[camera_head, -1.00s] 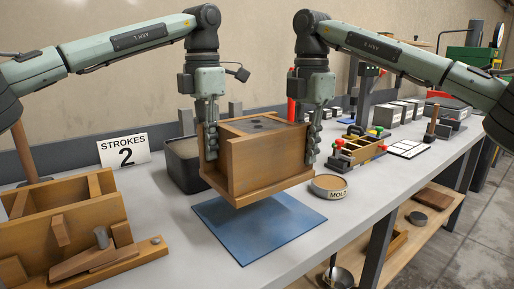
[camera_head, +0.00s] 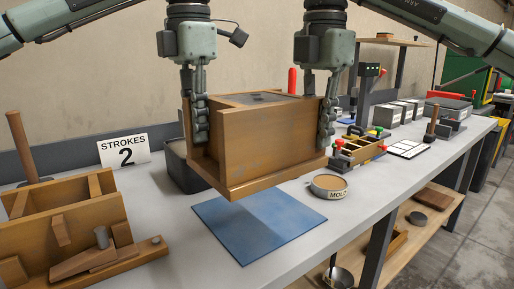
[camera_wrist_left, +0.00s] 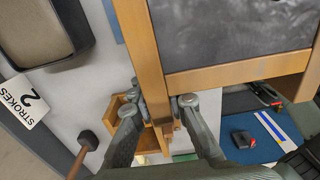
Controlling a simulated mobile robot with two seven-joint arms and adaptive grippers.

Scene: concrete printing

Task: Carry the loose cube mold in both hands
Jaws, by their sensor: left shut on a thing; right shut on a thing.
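The wooden cube mold (camera_head: 262,145) hangs in the air above the blue mat (camera_head: 258,224), roughly level, with dark grey material in its top. My left gripper (camera_head: 200,130) is shut on its left side wall. My right gripper (camera_head: 326,128) is shut on its right side. In the left wrist view the mold's wooden rim (camera_wrist_left: 238,72) and grey fill (camera_wrist_left: 232,30) show close up, and my left gripper (camera_wrist_left: 164,106) grips a wooden edge. The mold hides part of a dark tub (camera_head: 182,165) behind it.
A wooden mold stand (camera_head: 65,225) fills the left front. A "STROKES 2" card (camera_head: 124,151) stands behind it. A round "MOLD" tin (camera_head: 328,187) sits right of the mat. A wooden tray with coloured knobs (camera_head: 358,150) and a white grid sheet (camera_head: 408,149) lie further right.

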